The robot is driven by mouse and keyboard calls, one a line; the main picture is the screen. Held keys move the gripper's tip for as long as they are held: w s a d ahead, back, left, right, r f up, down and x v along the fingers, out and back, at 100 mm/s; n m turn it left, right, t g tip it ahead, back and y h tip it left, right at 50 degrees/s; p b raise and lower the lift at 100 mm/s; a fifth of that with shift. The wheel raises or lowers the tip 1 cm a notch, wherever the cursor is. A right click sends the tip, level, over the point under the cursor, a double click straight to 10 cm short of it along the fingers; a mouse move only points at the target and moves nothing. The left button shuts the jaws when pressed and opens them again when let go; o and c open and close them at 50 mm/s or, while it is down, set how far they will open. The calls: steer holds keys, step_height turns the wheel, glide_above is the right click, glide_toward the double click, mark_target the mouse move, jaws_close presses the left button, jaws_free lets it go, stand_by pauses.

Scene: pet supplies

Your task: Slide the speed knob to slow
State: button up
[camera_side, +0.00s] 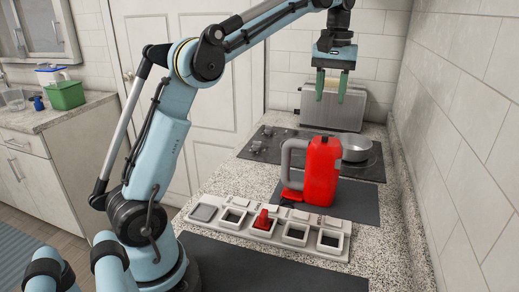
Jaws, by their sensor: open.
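A red appliance (322,170) with a grey loop handle (291,165) on its left stands upright on a dark mat (358,204). A white panel (318,252) with several square, dark-centred sections lies in front of it. A small red upright piece (263,220) sits in a middle section of the panel. I cannot tell for sure which part is the speed knob, and no slow mark is readable. My gripper (332,87) is open and empty, its green fingers pointing down, high above the counter and the red appliance and apart from both.
A metal toaster (330,108) stands at the back. A dark cooktop (262,148) holds a metal pot (355,148). A tiled wall (465,130) bounds the right. A green container (67,95) stands on the left counter. The dark mat at front (280,268) is mostly clear.

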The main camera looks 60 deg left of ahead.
mark_target(325, 134)
step_height(325, 134, down, 10)
steer(key=shift+r, duration=0.15)
stand_by(0.4)
steer(key=shift+c, duration=0.3)
jaws_close()
